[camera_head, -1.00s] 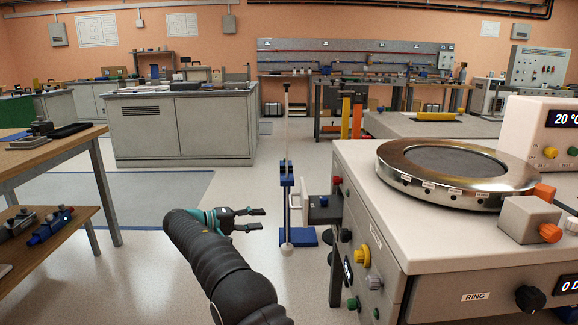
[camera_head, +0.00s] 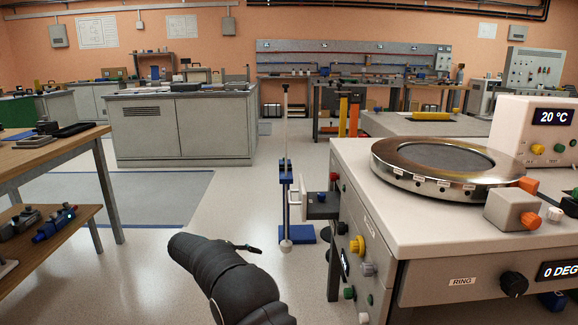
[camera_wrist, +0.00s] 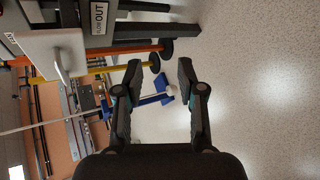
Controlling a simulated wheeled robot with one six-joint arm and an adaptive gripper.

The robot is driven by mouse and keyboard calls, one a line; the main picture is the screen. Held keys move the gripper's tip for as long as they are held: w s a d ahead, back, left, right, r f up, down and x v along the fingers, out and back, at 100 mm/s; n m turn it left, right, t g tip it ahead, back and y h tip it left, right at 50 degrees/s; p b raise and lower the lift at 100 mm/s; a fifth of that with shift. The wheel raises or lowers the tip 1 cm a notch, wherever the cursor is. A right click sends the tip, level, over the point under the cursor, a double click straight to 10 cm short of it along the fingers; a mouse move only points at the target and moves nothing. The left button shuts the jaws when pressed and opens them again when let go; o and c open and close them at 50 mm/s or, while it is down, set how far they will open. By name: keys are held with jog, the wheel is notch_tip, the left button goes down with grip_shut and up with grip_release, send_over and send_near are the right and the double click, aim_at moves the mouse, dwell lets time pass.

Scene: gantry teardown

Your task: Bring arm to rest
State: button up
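My arm reaches up from the bottom of the head view, left of the grey-white machine (camera_head: 430,235). There my gripper (camera_head: 257,250) is mostly hidden behind my own wrist, with only a dark fingertip showing. In the wrist view my gripper (camera_wrist: 160,75) has its two fingers spread apart, with nothing between them but the floor and part of a blue stand beyond. The fingers touch nothing that I can see.
A blue stand (camera_head: 303,235) with a thin upright rod stands just beyond my gripper, beside the machine. A wooden bench (camera_head: 60,150) is at the left. A round metal ring (camera_head: 440,185) sits on the machine's top.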

jog(key=s+d+r+m+y, duration=0.2)
jog(key=s+d+r, duration=0.3)
jog(key=s+d, duration=0.4)
jog(key=s+d+r+m+y, duration=0.3)
jog(key=s+d, duration=0.6)
jog(key=s, duration=1.2)
jog(key=s+d+r+m+y, duration=0.3)
jog(key=s+d+r+y, duration=0.2)
jog(key=s, duration=1)
jog(key=d+r, duration=0.3)
jog(key=d, duration=0.1)
jog(key=shift+s+d+y, duration=0.25)
jog(key=shift+s+y, duration=0.05)
jog(key=shift+s, duration=0.05)
